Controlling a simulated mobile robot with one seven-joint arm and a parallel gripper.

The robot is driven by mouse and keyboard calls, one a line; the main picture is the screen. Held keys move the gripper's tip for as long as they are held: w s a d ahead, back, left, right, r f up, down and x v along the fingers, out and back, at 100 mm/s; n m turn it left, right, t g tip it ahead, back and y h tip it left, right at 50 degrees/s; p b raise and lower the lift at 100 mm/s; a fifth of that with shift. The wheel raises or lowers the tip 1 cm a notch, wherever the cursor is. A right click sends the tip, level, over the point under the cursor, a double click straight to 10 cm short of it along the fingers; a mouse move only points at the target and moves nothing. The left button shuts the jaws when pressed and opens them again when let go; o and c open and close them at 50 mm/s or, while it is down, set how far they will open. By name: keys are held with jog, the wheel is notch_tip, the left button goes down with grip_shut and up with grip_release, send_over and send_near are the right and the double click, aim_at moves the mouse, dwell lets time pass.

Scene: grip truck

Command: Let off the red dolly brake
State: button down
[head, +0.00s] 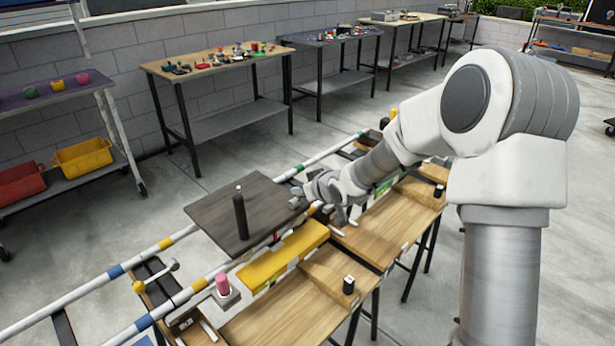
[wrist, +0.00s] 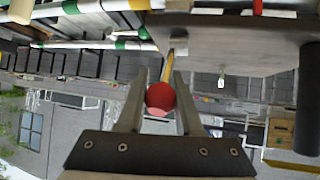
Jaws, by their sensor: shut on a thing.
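The dolly is a dark flat board (head: 205,212) with a black upright post (head: 240,213), standing over a striped track. In the wrist view the dolly board (wrist: 245,50) fills the upper right. A red ball knob (wrist: 160,96), which I take as the brake's handle, sits between my two fingers. A thin yellowish rod (wrist: 171,62) shows just beyond it. My gripper (wrist: 160,103) is shut on the knob. In the head view my gripper (head: 302,197) is at the dolly's right edge, and the knob cannot be made out there.
Striped rails (head: 185,298) run diagonally past the dolly. A yellow block (head: 285,255) and wooden benches (head: 270,328) lie along the near side. A pink cylinder (head: 222,282) stands near the front. Tables with small items (head: 215,65) line the wall, with open floor between.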

jog(key=a+g+h+p, duration=0.1)
jog(key=p, duration=0.1)
jog(key=w+r+g+h+p, duration=0.1)
jog(key=p, duration=0.1)
jog(key=shift+w+a+n+g, duration=0.2)
jog(key=shift+a+n+g, duration=0.1)
jog(key=shift+a+g, duration=0.1)
jog(key=shift+w+a+f+g+h+p, duration=0.1)
jog(key=shift+w+a+g+h+p, duration=0.2)
jog(key=shift+g+h+p, duration=0.45)
jog(key=shift+w+a+f+g+h+p, duration=0.1)
jog(key=shift+w+f+g+h+p, duration=0.25)
jog(key=shift+p, duration=0.3)
jog(key=shift+s, duration=0.1)
jog(key=c, duration=0.6)
grip_release()
jog(key=shift+r, duration=0.1)
jog(key=shift+r, duration=0.1)
